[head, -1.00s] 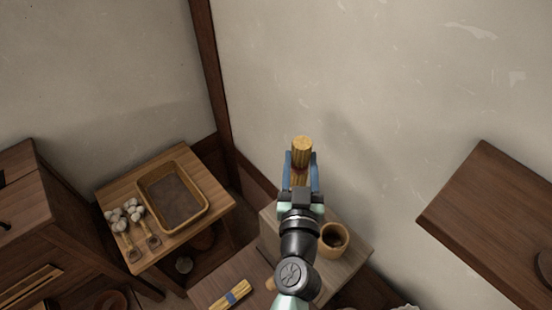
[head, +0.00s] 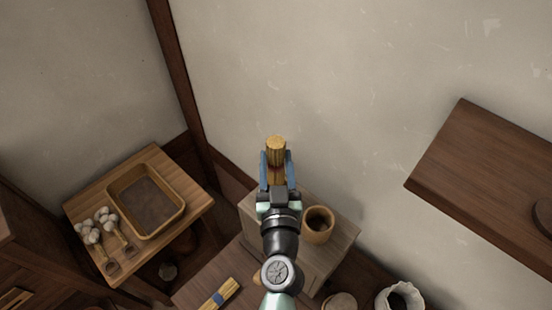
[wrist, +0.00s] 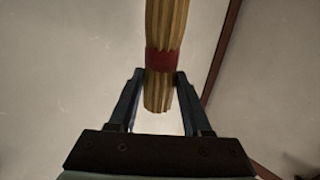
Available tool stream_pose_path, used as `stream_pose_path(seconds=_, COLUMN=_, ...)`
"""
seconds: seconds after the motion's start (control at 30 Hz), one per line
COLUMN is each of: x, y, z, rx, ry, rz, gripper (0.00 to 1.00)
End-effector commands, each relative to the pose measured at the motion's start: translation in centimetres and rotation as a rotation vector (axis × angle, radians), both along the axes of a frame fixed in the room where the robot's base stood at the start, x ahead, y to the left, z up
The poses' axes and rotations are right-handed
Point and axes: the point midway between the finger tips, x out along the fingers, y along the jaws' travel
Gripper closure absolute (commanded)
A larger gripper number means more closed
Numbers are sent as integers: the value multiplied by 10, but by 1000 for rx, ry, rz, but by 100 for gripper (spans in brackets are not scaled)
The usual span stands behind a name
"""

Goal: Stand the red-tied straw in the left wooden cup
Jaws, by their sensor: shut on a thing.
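My gripper (head: 277,172) is shut on the red-tied straw (head: 276,145), a yellow bundle held up above the small wooden stand. In the wrist view the straw (wrist: 165,22) stands between the blue fingers (wrist: 160,90), with its red band just above the fingertips. One wooden cup (head: 318,224) stands on the stand, just right of my gripper, with a dark inside. A second cup is not clearly visible; my gripper and arm cover the left part of the stand.
A slatted table (head: 82,198) at left bears a brown tray (head: 181,207) and garlic bunches (head: 95,228). Blue-tied straw (head: 220,294) lies at the front. A white sack (head: 400,297) stands at lower right, below a dark wooden shelf (head: 480,185).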

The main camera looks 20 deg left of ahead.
Motion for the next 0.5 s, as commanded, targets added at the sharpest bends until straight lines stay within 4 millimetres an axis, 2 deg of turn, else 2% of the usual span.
stream_pose_path(seconds=0.03, x=0, y=0, z=-8, rx=0, ry=0, rz=0, gripper=100)
stream_pose_path(seconds=0.5, x=0, y=0, z=-42, rx=1, ry=0, rz=-1, gripper=100)
